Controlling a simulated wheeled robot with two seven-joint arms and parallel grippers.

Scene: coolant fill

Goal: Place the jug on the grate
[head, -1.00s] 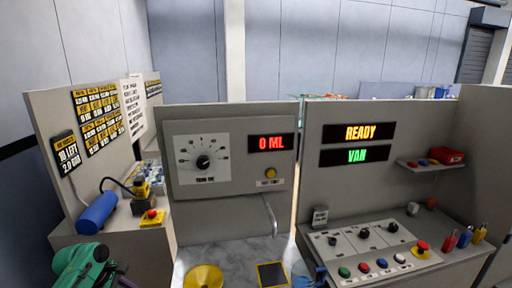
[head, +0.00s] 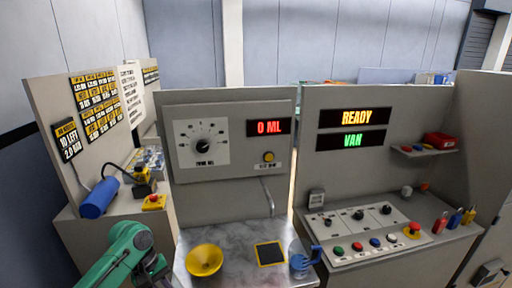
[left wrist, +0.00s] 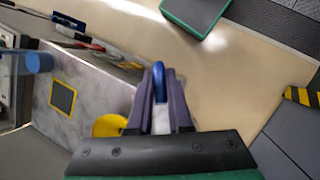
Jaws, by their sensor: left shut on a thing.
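A blue jug-like vessel (head: 299,260) with a handle on its right stands on the marbled counter, just right of the grate. The grate (head: 270,253) is a dark square with a yellow border, and nothing is on it. In the left wrist view the grate (left wrist: 63,97) and the blue vessel (left wrist: 38,62) show at the left. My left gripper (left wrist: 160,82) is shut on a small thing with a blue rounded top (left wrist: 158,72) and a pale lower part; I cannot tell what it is. In the head view my green left arm reaches in at the bottom left. My right gripper is not in view.
A yellow funnel (head: 205,260) sits left of the grate. A bent spout (head: 267,197) hangs above the counter. A control panel (head: 362,234) is at the right. A blue cylinder (head: 99,197) lies on the left bench. The front middle of the counter looks clear.

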